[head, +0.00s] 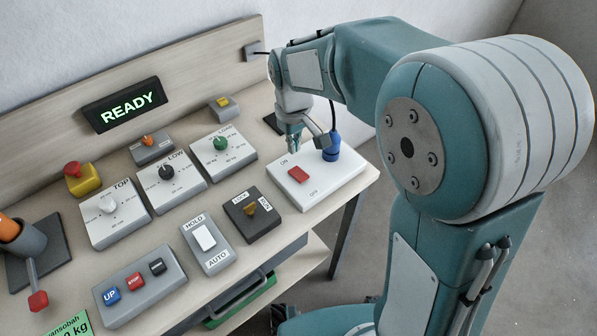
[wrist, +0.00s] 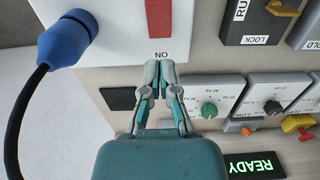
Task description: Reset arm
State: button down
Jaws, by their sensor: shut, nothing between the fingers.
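My gripper (head: 294,138) is shut and empty. In the head view it hangs near the back edge of the white switch box (head: 333,184), close to the "ON" label. In the wrist view my gripper's fingertips (wrist: 159,66) are together, beside the "ON" end of the red rocker switch (wrist: 160,18). That red rocker (head: 298,174) also shows in the head view. I cannot tell whether the fingertips touch the box. My upper arm and large shoulder joint fill the right of the head view.
A blue plug (head: 331,148) with a dark cable stands at the white box's far right. Knob boxes TOP (head: 114,214), LOW (head: 171,183) and a green-knob box (head: 224,153) line the bench. A lit READY sign (head: 127,104) is on the back board. Bare floor lies right of the bench.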

jog(key=shift+r, duration=0.1)
dwell(0.4)
jog(key=s+d+r+m+t, duration=0.2)
jog(key=s+d+r, duration=0.3)
jog(key=s, duration=0.4)
jog(key=s+d+r+m+t, duration=0.3)
jog(key=s+d, duration=0.4)
jog(key=s, duration=0.3)
notch_tip(320, 180, up, 2)
jog(key=shift+d+m+t, duration=0.3)
jog(key=shift+d+m, duration=0.05)
jog(key=shift+m, duration=0.55)
